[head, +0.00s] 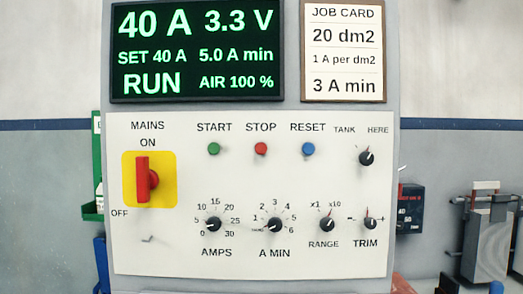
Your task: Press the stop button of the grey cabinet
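The grey cabinet (290,120) fills the middle of the head view, facing me. Its white control panel (180,250) carries a small round red stop button (261,149) under the label STOP. The button sits between a green start button (214,149) on its left and a blue reset button (308,149) on its right. Nothing covers the stop button. The display (195,50) above the panel reads 40 A, 3.3 V, SET 40 A, 5.0 A min, RUN and AIR 100 %. Neither of my grippers shows in the view.
A red mains switch (143,180) on a yellow plate stands upright at the panel's left, towards ON. Several black knobs (214,224) line the lower panel, with another knob (366,158) at upper right. A job card (343,50) hangs at top right. Grey equipment (490,240) stands behind on the right.

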